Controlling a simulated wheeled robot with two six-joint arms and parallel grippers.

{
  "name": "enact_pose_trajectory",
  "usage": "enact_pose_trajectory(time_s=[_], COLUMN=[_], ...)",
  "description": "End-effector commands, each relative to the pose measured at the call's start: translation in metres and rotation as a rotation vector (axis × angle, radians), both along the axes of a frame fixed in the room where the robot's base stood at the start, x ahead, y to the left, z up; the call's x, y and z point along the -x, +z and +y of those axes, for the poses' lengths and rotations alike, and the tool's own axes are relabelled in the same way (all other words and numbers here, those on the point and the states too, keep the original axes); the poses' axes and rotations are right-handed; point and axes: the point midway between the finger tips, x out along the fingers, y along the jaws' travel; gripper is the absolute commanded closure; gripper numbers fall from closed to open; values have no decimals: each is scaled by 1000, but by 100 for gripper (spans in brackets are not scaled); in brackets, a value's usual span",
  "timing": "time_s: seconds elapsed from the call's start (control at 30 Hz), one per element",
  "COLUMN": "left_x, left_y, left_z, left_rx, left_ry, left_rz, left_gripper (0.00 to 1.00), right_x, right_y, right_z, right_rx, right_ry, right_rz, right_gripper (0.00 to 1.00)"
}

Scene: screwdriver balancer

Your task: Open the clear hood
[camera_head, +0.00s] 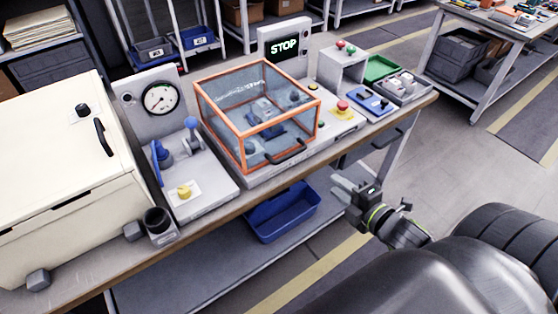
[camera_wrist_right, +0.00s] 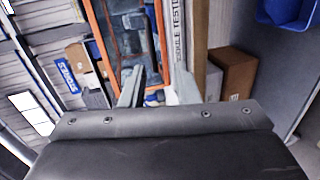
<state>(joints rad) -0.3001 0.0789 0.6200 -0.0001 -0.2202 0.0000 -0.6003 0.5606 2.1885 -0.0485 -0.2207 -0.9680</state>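The clear hood (camera_head: 236,92) has an orange frame and sits closed over the tester on the bench in the head view. A dark handle (camera_head: 288,152) is on its front lower edge. Parts inside show through the clear panels. My right gripper (camera_head: 345,190) is in front of the bench edge, to the right of and below the handle, apart from it. In the right wrist view its two fingers (camera_wrist_right: 157,88) are spread with nothing held. The orange frame (camera_wrist_right: 101,40) shows beyond them. My left gripper is not in view.
A gauge panel (camera_head: 160,98) with a blue lever stands left of the hood, and a cream cabinet (camera_head: 60,160) is farther left. A STOP display (camera_head: 284,46) is behind. Button boxes and a green tray (camera_head: 381,67) are to the right. A blue bin (camera_head: 283,210) sits on the lower shelf.

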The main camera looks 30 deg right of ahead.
Motion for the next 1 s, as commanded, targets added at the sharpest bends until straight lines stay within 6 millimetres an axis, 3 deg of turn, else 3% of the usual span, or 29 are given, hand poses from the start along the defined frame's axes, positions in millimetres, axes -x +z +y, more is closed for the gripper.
enact_pose_trajectory(time_s=[0.1,0.37,1.0], left_x=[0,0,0], left_y=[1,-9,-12], left_z=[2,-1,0], left_rx=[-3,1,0], left_ry=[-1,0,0], left_rz=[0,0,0], left_gripper=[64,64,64], right_x=[1,-22,-134], right_y=[16,12,-10], right_z=[8,11,19], right_rx=[29,32,29], right_ry=[30,33,30], right_rz=[-27,-37,-32], right_gripper=[72,72,72])
